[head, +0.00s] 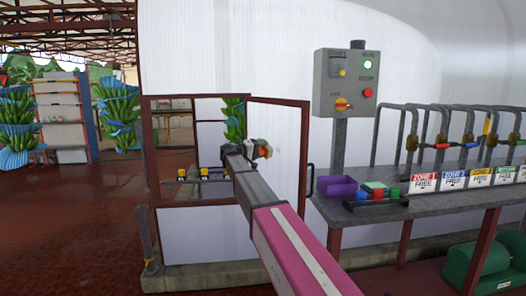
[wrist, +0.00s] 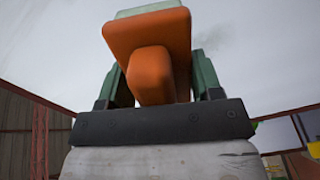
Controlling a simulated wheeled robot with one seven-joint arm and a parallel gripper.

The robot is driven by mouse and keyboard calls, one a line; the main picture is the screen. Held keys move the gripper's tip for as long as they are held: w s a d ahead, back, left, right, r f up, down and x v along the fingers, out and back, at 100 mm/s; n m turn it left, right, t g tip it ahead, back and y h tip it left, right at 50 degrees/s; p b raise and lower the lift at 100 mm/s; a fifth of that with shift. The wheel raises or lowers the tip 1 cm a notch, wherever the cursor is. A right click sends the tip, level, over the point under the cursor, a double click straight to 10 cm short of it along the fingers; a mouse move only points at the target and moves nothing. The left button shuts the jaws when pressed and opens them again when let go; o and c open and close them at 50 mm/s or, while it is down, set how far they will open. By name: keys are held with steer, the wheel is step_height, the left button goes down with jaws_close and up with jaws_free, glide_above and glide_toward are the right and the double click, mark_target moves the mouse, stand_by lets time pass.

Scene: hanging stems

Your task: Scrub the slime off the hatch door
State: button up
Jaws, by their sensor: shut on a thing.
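My gripper (head: 258,150) is shut on an orange scrubber handle (wrist: 155,80) with a pale pad (wrist: 150,9) at its far end. The scrubber (head: 264,148) also shows small in the head view. The hatch door (head: 285,125) is a pale panel in a red-brown frame, standing at an angle right of the opening. My gripper is in front of its left part; I cannot tell whether the pad touches it. My arm hides the door's lower left. No slime shows clearly on the door in the head view.
The hatch frame (head: 149,175) surrounds an opening at the left. A grey bench (head: 430,203) at the right carries a purple bin (head: 337,186) and small coloured blocks. A control box (head: 346,83) stands on a post behind. Open floor (head: 70,235) lies at the left.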

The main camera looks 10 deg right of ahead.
mark_target(275, 158)
steer(key=shift+w+a, duration=0.35)
steer(key=shift+w, duration=0.45)
steer(key=shift+w+a, duration=0.3)
steer(key=shift+w, duration=0.45)
steer(key=shift+d+f, duration=0.1)
steer(key=shift+f, duration=0.8)
steer(key=shift+s+d, duration=0.85)
steer(key=shift+s, duration=1.55)
steer(key=shift+s+d, duration=0.9)
steer(key=shift+s, duration=1.55)
steer(key=shift+s+d, duration=0.85)
steer(key=shift+s, duration=1.55)
steer(key=shift+f, duration=0.9)
steer(key=shift+w+a, duration=0.25)
steer(key=shift+w, duration=0.55)
steer(key=shift+w+a, duration=0.25)
steer(key=shift+w, duration=0.5)
steer(key=shift+w+a, duration=0.25)
steer(key=shift+w, duration=0.55)
steer(key=shift+w+a, duration=0.45)
steer(key=shift+w, duration=0.6)
steer(key=shift+w+a, duration=0.45)
steer(key=shift+w, duration=0.6)
steer(key=shift+w+a, duration=0.45)
steer(key=shift+w, duration=0.6)
steer(key=w, duration=0.1)
steer(key=w+a, duration=0.1)
steer(key=w, duration=0.1)
steer(key=shift+w, duration=0.3)
